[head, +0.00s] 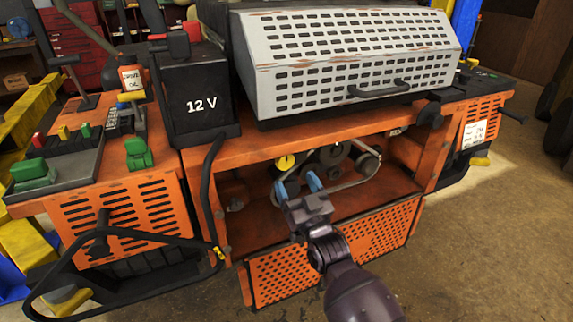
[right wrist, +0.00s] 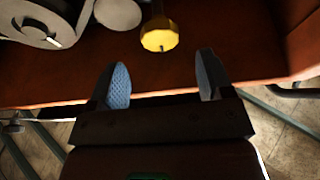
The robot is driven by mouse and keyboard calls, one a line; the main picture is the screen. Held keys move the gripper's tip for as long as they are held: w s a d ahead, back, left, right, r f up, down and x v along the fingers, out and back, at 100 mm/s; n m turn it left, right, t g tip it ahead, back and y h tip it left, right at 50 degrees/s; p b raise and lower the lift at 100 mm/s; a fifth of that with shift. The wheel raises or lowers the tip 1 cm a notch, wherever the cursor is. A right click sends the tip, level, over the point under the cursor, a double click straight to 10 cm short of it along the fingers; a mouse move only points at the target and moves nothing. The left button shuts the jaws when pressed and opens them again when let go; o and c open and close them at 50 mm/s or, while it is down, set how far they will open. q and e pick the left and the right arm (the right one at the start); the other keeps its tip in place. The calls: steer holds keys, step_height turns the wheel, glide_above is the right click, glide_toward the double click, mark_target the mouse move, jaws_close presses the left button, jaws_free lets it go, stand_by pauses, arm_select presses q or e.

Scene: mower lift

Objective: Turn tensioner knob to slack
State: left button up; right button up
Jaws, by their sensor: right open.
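A yellow knob (head: 285,162), which looks like the tensioner knob, sits inside the open orange bay of the mower, left of dark pulleys. In the right wrist view the yellow knob (right wrist: 158,37) shows a small dark mark on its face. My right gripper (head: 297,185) is open and empty, its blue-padded fingers pointing into the bay just below the knob. In the right wrist view the knob lies beyond the open fingertips (right wrist: 162,66), between their lines and not touched. My left gripper is not in view.
A belt (head: 352,181) loops around several pulleys (head: 331,154) right of the knob. The orange top edge (head: 300,138) of the bay runs above my gripper. An orange perforated panel (head: 335,255) hangs below. A black battery box (head: 203,100) stands at upper left.

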mark_target(286, 164)
steer(key=x, duration=0.4)
steer(key=shift+x, duration=1.1)
steer(key=shift+f, duration=0.1)
steer(key=c, duration=1.3)
steer(key=shift+o, duration=0.2)
